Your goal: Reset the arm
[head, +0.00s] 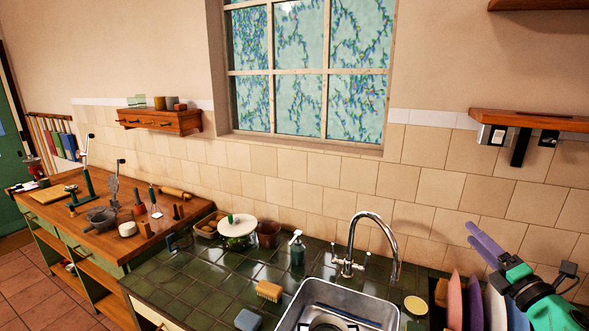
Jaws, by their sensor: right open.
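My right gripper (473,234) shows at the lower right, with purple fingers on a green and black wrist. Its fingers are slightly apart with nothing seen between them, and they point up and left, in front of the tiled wall. In the picture it is above a row of upright plates (474,302). My left gripper and arm are out of view.
A steel sink (378,311) with a curved tap (398,255) sits in the green tiled counter (200,281). A wooden shelf (530,120) hangs above the gripper.

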